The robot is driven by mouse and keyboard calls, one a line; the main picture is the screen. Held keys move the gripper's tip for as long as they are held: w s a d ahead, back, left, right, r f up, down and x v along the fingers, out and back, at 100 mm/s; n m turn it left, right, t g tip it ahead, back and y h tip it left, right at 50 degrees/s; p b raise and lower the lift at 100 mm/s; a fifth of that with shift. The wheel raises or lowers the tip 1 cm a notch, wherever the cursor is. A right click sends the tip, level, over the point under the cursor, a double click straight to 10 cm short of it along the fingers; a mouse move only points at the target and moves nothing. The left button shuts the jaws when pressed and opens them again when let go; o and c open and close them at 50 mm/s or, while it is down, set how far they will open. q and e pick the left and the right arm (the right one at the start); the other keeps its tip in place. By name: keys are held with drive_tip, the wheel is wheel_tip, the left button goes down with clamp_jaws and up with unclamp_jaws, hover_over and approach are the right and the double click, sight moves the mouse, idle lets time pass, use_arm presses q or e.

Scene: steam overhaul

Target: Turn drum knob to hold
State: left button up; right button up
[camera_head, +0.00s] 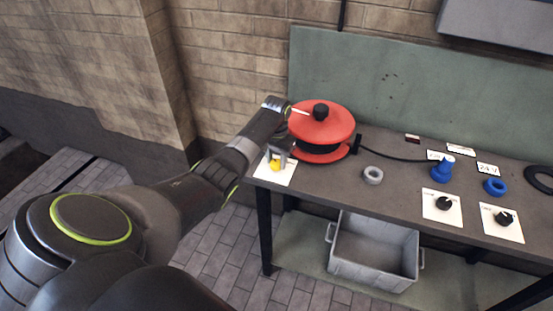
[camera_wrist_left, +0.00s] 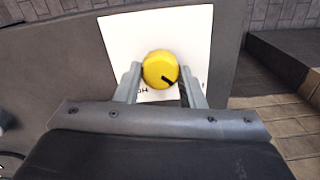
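The yellow drum knob (camera_head: 276,166) sits on a white label plate (camera_head: 289,178) at the left front corner of the bench. In the left wrist view the knob (camera_wrist_left: 160,70) has a black pointer mark towards the lower right of the picture. Some upside-down letters show below it on the plate (camera_wrist_left: 122,42); my fingers partly hide them. My left gripper (camera_head: 278,155) points down at the knob. Its fingers (camera_wrist_left: 160,72) stand apart, one on each side, very close to it; contact is not clear. My right gripper is out of view.
A red drum (camera_head: 330,122) with a black top knob stands right behind my left gripper. A grey ring (camera_head: 373,175), a blue plug (camera_head: 442,170), a blue ring (camera_head: 495,187) and two black knobs (camera_head: 443,203) (camera_head: 504,219) are farther right. A grey crate (camera_head: 372,255) sits below.

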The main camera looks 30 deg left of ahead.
use_arm(q)
drive_tip(key=shift+c, duration=0.6)
drive_tip(key=shift+r+m+p, duration=0.1)
drive_tip(key=shift+m+p, duration=0.2)
drive_tip(key=shift+m, duration=0.3)
drive_tip(key=m+p, duration=0.1)
drive_tip(key=m, duration=0.2)
drive_tip(key=shift+p, duration=0.4)
drive_tip(key=m+p, duration=0.1)
drive_tip(key=m, duration=0.4)
drive_tip(key=shift+m, duration=0.4)
drive_tip(key=m+p, duration=0.1)
drive_tip(key=m, duration=0.3)
drive_tip(key=shift+d, duration=0.1)
drive_tip(key=shift+m, duration=2.1)
